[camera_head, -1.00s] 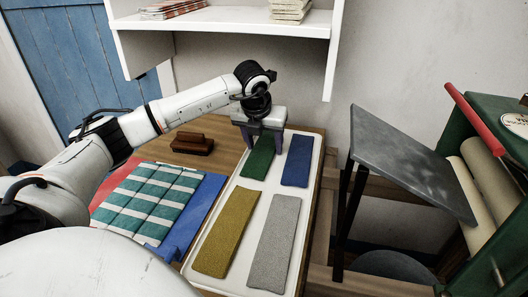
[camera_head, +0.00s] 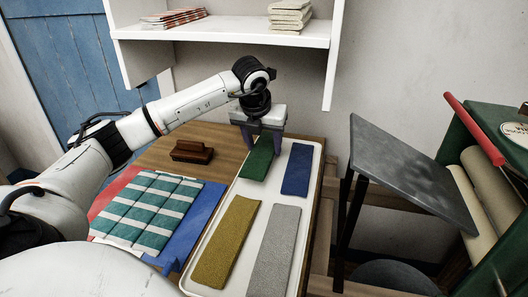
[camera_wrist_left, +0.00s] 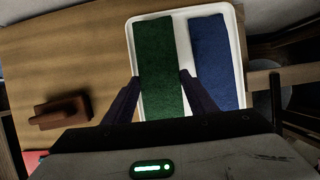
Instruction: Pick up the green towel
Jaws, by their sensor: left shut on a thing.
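The green towel (camera_head: 257,160) lies folded in the far left part of the white tray (camera_head: 205,246). My left gripper (camera_head: 260,143) is over its far end and shut on it from both sides. In the left wrist view the green towel (camera_wrist_left: 161,75) runs between the two fingers (camera_wrist_left: 158,92). The towel's far end is hidden by the gripper in the head view. It still appears to be at tray level; whether it is lifted at all I cannot tell. My right gripper is not in view.
A blue towel (camera_head: 297,168) lies right of the green one. A yellow towel (camera_head: 226,242) and a grey towel (camera_head: 275,250) lie nearer. A brown brush-like block (camera_head: 192,152) and a striped cloth (camera_head: 146,211) are left. A white shelf (camera_head: 220,32) hangs behind.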

